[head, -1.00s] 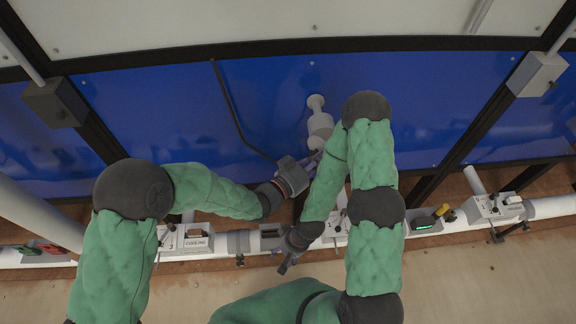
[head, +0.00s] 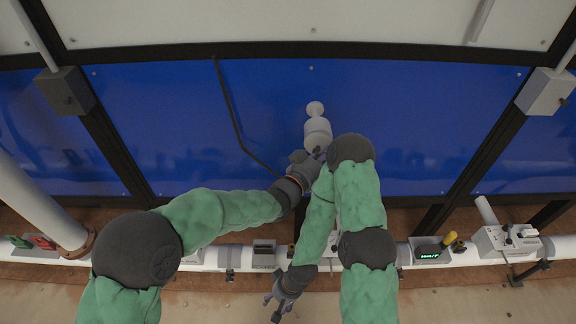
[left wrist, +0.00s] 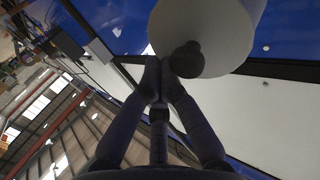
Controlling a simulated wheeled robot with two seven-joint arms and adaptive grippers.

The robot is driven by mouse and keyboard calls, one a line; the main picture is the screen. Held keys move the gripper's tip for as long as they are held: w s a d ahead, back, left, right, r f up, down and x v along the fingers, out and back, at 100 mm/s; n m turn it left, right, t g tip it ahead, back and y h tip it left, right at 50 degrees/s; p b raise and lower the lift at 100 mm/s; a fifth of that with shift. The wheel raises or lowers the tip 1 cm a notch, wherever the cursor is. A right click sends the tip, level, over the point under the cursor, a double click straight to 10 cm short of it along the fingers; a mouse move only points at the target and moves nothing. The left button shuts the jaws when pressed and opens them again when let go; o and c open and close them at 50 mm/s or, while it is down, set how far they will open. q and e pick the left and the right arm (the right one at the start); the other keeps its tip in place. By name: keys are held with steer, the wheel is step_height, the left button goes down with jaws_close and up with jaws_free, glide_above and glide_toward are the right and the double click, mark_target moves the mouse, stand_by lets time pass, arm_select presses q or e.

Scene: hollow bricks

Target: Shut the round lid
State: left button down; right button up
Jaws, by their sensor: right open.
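A white round body with a flat face (left wrist: 215,30) fills the top of the left wrist view, with a dark round knob (left wrist: 187,60) at its lower edge. It looks like the round lid or its vessel; I cannot tell which part is hinged. In the head view a white cylinder (head: 317,131) with a smaller white disc (head: 315,108) above it stands before the blue panel. My left gripper (left wrist: 160,66) has its fingertips together, close beside the knob; contact is unclear. My right gripper (head: 277,303) is open and empty, low in the head view, away from the cylinder.
A white horizontal pipe (head: 380,256) runs across below, carrying a box with a green display (head: 430,255) and a white switch box (head: 508,241). A dark bent rod (head: 232,112) lies against the blue panel (head: 420,110). My right arm partly covers the area beside the cylinder.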

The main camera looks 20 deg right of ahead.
steer(key=f+b, duration=0.2)
steer(key=f, duration=0.1)
steer(key=shift+d, duration=0.3)
steer(key=shift+f+b, duration=0.15)
steer(key=shift+b, duration=0.2)
